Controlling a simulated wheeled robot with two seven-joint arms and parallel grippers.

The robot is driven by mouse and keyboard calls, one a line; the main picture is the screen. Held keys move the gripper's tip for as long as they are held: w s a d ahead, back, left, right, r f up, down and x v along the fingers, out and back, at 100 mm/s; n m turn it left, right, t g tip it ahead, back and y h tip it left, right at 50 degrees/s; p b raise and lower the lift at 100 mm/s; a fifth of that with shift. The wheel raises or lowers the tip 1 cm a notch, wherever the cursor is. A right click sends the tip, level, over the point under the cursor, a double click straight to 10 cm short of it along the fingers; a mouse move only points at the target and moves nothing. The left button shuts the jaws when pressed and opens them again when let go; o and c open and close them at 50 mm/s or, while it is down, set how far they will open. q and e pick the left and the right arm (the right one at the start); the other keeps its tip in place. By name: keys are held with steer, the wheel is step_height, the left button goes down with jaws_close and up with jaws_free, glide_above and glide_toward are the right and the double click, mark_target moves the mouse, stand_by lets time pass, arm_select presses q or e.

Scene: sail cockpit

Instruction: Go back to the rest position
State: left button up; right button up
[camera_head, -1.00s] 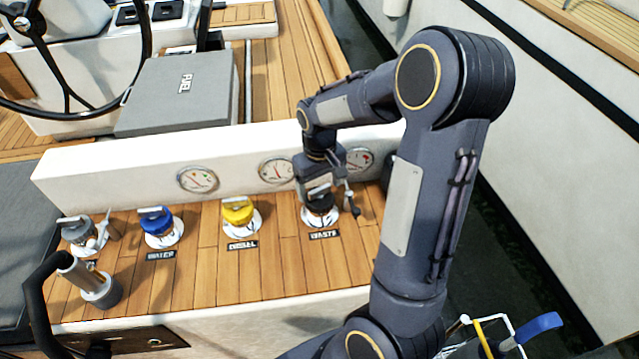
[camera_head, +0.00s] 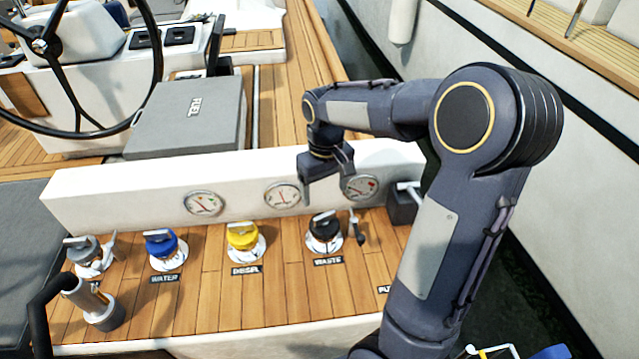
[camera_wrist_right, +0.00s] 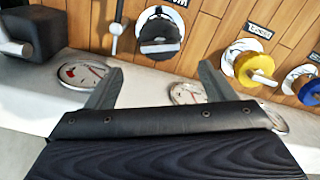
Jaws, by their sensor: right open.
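My right gripper (camera_head: 325,185) is open and empty in the head view. It hangs above and behind the black waste cap (camera_head: 324,228), in front of the white ledge with gauges, and is apart from the cap. In the right wrist view its two fingers (camera_wrist_right: 160,90) stand wide apart with nothing between them. The waste cap also shows there (camera_wrist_right: 160,35), beyond the fingertips. My right arm reaches in from the lower right of the head view. My left gripper is not in view.
The yellow diesel cap (camera_head: 242,235), blue water cap (camera_head: 160,243) and a grey cap (camera_head: 82,250) stand on the wooden deck. A nozzle with a black hose (camera_head: 95,300) is at left. A gauge ledge (camera_head: 110,190) runs behind. A grey fuel box (camera_head: 190,120) lies beyond it.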

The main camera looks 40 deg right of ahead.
steer(key=s+a+r+t+y+p, duration=0.1)
steer(key=s+a+r+t+y, duration=0.1)
steer(key=s+a, duration=0.5)
steer(key=s+a+r+t+y+p, duration=0.1)
steer(key=s+a+r+t, duration=0.2)
steer(key=s+a, duration=0.3)
steer(key=s+r, duration=0.1)
steer(key=s, duration=0.3)
steer(key=shift+s+a+t+y, duration=0.2)
steer(key=shift+a+t+y, duration=0.1)
steer(key=shift+a+y, duration=0.1)
steer(key=shift+r, duration=0.1)
